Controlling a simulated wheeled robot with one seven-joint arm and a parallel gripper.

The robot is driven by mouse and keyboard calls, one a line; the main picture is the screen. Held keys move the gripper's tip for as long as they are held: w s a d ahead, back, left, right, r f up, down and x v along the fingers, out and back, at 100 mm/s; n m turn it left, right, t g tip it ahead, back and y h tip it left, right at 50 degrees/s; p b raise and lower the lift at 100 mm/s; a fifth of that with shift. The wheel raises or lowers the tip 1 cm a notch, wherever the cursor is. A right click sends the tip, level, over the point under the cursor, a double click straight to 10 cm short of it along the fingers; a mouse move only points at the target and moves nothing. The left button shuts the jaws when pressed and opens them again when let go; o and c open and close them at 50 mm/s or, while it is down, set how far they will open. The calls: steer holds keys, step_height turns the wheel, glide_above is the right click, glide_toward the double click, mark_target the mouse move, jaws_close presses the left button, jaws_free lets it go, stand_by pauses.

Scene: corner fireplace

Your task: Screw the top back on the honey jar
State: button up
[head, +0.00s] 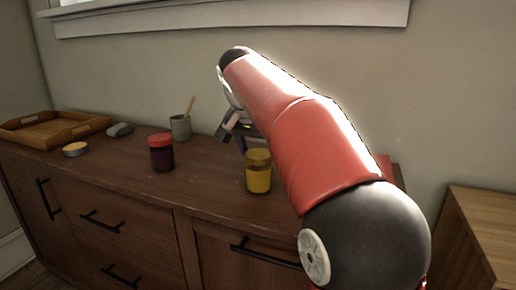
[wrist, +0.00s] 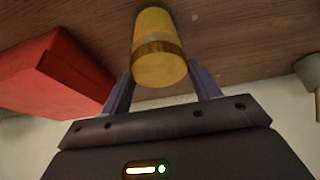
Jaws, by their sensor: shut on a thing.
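The honey jar (head: 259,181) stands upright on the wooden sideboard, with bright yellow contents. Its darker yellow lid (head: 258,157) sits on its mouth; I cannot tell whether it is threaded on. In the wrist view the lid (wrist: 160,68) is close in front of my gripper (wrist: 163,85), with the jar's body (wrist: 153,20) beyond it. The two purple fingers are on either side of the lid and are shut on it. In the head view my gripper (head: 241,140) is just behind the jar, partly hidden by my arm.
A red-lidded jar (head: 161,154) stands left of the honey jar. A grey cup (head: 181,128) with a stick, a dark mouse-like object (head: 120,130), a round tin (head: 75,149) and a wooden tray (head: 18,127) are farther left. A red box (wrist: 52,75) is near my gripper.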

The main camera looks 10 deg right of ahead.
steer(key=shift+f+m, duration=0.2)
steer(key=shift+m, duration=0.1)
steer(key=m+g+h, duration=0.1)
steer(key=m, duration=0.1)
steer(key=shift+m, duration=0.4)
steer(key=o, duration=1.4)
steer(key=shift+r, duration=0.1)
steer(key=shift+r, duration=1.55)
